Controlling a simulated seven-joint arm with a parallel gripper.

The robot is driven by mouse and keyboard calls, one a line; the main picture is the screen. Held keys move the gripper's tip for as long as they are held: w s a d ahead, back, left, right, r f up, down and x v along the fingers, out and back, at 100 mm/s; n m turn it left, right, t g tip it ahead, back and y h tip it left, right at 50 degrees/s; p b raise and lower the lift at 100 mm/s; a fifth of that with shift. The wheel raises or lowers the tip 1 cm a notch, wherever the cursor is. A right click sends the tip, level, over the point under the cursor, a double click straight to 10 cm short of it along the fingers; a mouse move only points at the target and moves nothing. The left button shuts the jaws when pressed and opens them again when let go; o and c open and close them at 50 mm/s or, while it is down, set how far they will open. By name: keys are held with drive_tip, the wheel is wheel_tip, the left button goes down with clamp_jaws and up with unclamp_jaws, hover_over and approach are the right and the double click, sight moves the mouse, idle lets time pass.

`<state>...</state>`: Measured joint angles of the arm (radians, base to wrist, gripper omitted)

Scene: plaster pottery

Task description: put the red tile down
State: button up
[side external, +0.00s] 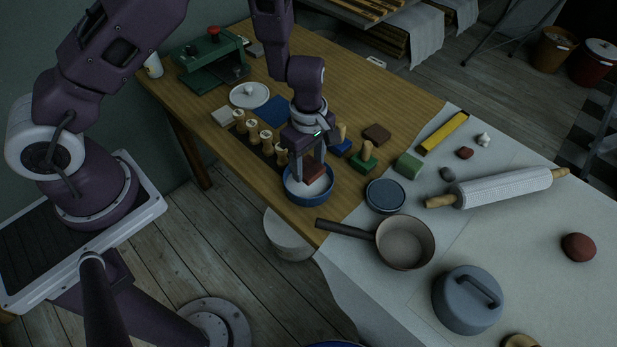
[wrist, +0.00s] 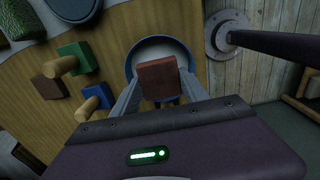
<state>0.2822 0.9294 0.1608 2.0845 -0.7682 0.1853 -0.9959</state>
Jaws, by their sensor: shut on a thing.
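The red tile (wrist: 158,79) is a brownish-red square between the fingers of my gripper (wrist: 158,88) in the wrist view. My gripper (side external: 308,172) is shut on the tile (side external: 315,174) in the side view. It holds the tile over a blue-rimmed bowl (side external: 308,197) with pale contents at the table's edge. The bowl's rim (wrist: 130,62) also shows behind the tile in the wrist view. I cannot tell whether the tile touches the bowl or its contents.
Wooden-handled stamps (side external: 364,161) and a dark brown tile (side external: 377,134) stand right of the bowl. A row of pale knobs (side external: 252,127) stands to its left. A lidded blue jar (side external: 385,196) and a saucepan (side external: 404,242) are close on the right. Bare wood (side external: 345,92) lies behind.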

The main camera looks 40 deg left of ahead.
sight(308, 177)
wheel_tip(308, 177, down, 5)
drive_tip(key=shift+r, duration=0.1)
drive_tip(key=o, duration=1.4)
drive_tip(key=shift+o, duration=0.2)
wheel_tip(308, 177, up, 12)
drive_tip(key=shift+r, duration=0.1)
